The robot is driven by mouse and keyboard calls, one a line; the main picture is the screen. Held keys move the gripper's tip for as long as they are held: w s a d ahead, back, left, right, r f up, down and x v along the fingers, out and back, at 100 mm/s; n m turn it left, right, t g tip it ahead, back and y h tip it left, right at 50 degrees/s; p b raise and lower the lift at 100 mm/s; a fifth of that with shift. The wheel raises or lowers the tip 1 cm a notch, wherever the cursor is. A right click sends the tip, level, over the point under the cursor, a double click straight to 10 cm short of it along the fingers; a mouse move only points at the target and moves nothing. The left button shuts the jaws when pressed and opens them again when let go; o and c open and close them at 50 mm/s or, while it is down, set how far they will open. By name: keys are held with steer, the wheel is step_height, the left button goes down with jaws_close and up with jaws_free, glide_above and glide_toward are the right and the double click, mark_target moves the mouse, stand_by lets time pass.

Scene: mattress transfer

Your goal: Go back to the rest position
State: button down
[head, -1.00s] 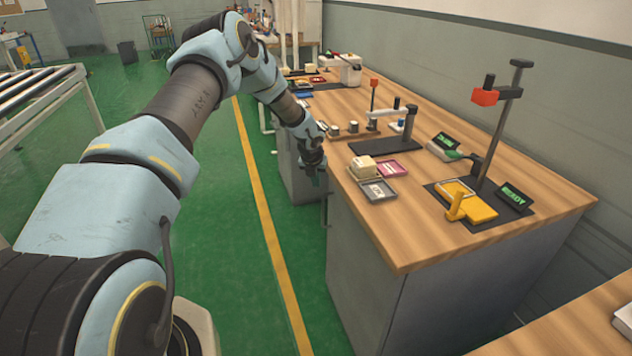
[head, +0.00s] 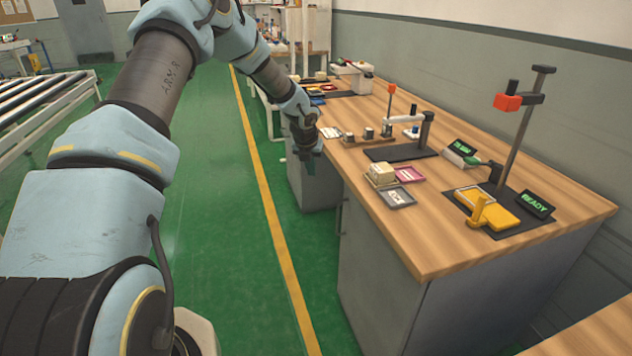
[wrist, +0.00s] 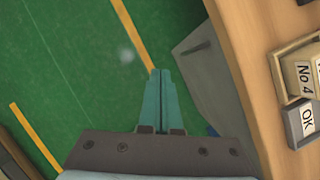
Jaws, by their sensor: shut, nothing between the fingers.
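My gripper (head: 308,163) hangs fingers-down at the left side of the wooden workbench (head: 450,250), beyond the table's edge and over the green floor. In the wrist view its two teal fingers (wrist: 160,103) lie together with nothing between them. The bench edge is to the right of the fingers in that view, apart from them. The block stack, marked No 4, shows in the wrist view (wrist: 301,75).
A yellow fixture (head: 489,207) with a READY display (head: 535,204) and a tall post with a red head (head: 508,102) stand on the bench. A roller conveyor (head: 45,105) is at the left. The green floor between is clear, with a yellow line (head: 270,205).

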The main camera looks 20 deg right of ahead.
steer(key=s+a+r+n+y, duration=0.1)
steer(key=s+a+r+n, duration=0.2)
steer(key=a+n, duration=0.35)
steer(key=s+a+r+n+g, duration=0.1)
steer(key=s+a+r+n, duration=0.25)
steer(key=a+n, duration=0.3)
steer(key=s+a+r+n+y, duration=0.1)
steer(key=s+a+r+n, duration=0.15)
steer(key=a+n, duration=0.45)
steer(key=s+a+r+n, duration=0.2)
steer(key=s+a+n, duration=0.5)
steer(key=n, duration=0.4)
steer(key=s+a+r+n+g, duration=0.1)
steer(key=s+a+r+n, duration=0.2)
steer(key=s+a+n, duration=0.5)
steer(key=s+n, duration=0.2)
steer(key=shift+a+r+n, duration=0.15)
steer(key=shift+r+n, duration=0.05)
steer(key=shift+n, duration=0.2)
